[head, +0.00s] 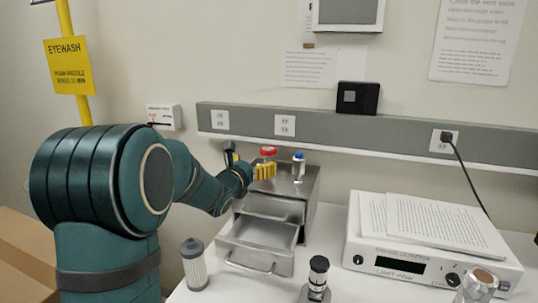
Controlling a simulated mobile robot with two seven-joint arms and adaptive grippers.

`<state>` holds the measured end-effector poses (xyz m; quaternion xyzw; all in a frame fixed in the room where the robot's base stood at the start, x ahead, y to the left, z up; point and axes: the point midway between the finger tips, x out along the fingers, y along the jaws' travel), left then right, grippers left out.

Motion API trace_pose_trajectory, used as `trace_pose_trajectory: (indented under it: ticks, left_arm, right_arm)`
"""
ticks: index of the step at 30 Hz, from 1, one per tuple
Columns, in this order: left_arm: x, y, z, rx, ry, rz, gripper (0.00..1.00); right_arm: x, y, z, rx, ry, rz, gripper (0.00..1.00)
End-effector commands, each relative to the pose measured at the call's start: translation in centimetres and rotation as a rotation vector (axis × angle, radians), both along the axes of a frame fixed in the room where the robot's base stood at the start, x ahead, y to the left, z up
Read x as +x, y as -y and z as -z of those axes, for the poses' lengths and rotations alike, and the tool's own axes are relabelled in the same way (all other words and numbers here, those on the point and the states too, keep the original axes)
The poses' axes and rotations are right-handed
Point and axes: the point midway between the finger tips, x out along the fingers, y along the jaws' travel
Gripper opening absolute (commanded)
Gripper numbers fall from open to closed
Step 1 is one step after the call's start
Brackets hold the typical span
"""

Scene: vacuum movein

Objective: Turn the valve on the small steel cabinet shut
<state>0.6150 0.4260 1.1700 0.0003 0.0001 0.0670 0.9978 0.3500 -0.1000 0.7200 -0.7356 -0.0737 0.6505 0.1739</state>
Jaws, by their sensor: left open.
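The small steel cabinet (313,190) stands on the white bench near the middle, with its lower drawer (262,240) pulled out. On its top are a small red-topped fitting (268,151), which looks like the valve, and a blue-topped fitting (298,165) to its right. My left gripper (264,170) is at the cabinet's top, open, its yellow finger pads just in front of and below the red top. The pads hide the lower part of that fitting; I cannot tell whether they touch it. My right gripper is out of view.
A grey ribbed cylinder (194,265) stands left of the open drawer. A black-topped fitting (318,270) stands in front of the cabinet. A white instrument (410,267) with papers on it fills the right side. A grey wall rail (370,128) runs behind.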

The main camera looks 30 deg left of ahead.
Motion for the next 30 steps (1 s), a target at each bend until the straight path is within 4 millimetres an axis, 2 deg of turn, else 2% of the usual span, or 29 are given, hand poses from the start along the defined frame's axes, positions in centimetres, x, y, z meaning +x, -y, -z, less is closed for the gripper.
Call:
trace_pose_trajectory:
  ticks: [9,15,21,29,30]
  left_arm:
    - [5.7,-0.8,0.1,0.004,-0.003,0.0,0.89]
    - [8.3,-1.1,0.0,0.002,-0.001,0.001,0.89]
    - [9.3,-1.2,0.0,0.0,-0.001,0.001,0.89]
    - [9.3,-1.2,0.0,-0.001,-0.001,0.001,0.89]
    - [9.3,-1.2,0.0,-0.001,-0.001,0.001,0.8]
  right_arm:
    - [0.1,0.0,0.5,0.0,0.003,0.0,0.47]
    - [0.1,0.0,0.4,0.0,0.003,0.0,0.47]
    - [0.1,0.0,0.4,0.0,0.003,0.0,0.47]
    - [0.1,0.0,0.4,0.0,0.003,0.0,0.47]
    - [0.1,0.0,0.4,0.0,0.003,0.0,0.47]
